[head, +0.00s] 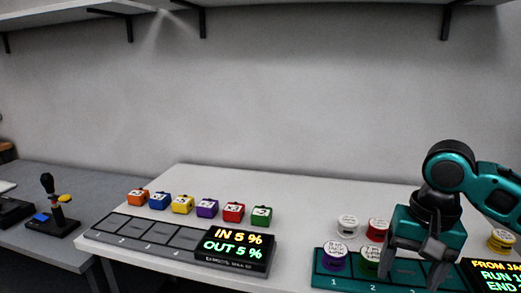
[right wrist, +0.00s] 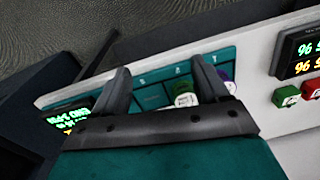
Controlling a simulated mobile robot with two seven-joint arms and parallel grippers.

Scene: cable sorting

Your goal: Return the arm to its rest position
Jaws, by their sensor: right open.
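My right gripper (head: 408,278) is over the teal numbered tray (head: 320,281) at the right of the white table, its fingers pointing down. A purple spool (head: 334,257) sits in slot 1 and a green spool (head: 369,262) in slot 2, just left of the fingers. The green spool (right wrist: 187,97) and purple spool (right wrist: 226,75) also show in the right wrist view, partly hidden by a finger. My left gripper is in neither view.
White (head: 348,226) and red (head: 377,229) spools stand behind the tray, and a yellow one (head: 501,240) at far right. Several coloured blocks, among them a red one (head: 233,212), line up behind a grey slotted tray (head: 130,230) with a display. A joystick (head: 58,212) stands on the left desk.

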